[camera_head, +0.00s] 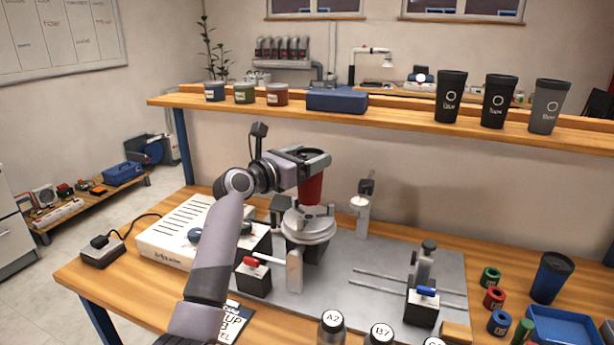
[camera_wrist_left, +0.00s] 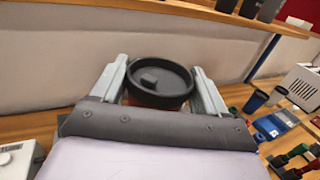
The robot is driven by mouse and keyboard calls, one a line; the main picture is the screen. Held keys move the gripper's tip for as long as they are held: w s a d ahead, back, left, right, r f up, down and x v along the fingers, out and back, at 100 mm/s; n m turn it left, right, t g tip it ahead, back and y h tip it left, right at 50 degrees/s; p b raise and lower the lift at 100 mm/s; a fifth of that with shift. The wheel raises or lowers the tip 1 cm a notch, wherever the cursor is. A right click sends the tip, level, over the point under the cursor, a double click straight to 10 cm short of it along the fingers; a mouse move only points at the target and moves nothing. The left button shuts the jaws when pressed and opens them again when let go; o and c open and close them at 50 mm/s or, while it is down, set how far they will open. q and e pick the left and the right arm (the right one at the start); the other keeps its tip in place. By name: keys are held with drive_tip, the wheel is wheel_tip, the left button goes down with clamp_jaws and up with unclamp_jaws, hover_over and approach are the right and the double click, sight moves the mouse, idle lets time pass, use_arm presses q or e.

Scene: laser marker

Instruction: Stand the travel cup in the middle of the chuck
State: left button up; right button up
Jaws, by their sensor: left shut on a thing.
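The travel cup (camera_head: 311,189) is red with a dark lid, and it is upright. My left gripper (camera_head: 312,160) is shut on it near the top. The round grey chuck (camera_head: 309,229) is directly below the cup in the head view. The cup's bottom end is at the chuck's top; I cannot tell whether it touches or is exactly centred. In the left wrist view the dark lid (camera_wrist_left: 160,82) sits between the two fingers, and the chuck is hidden. My right gripper is not in view.
The chuck stands on a grey plate (camera_head: 385,262) with a white controller box (camera_head: 172,235) to its left. A post (camera_head: 362,215) rises behind right. A clamp fixture (camera_head: 422,290) is at right. A shelf (camera_head: 400,108) with dark cups runs behind. A blue cup (camera_head: 552,278) stands far right.

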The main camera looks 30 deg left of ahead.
use_arm(q)
wheel_tip(320, 180, down, 4)
drive_tip(key=shift+f, duration=0.1)
drive_tip(key=o, duration=0.7)
drive_tip(key=s+a, duration=0.1)
drive_tip(key=s, duration=1.1)
drive_tip(key=shift+a+b, duration=0.4)
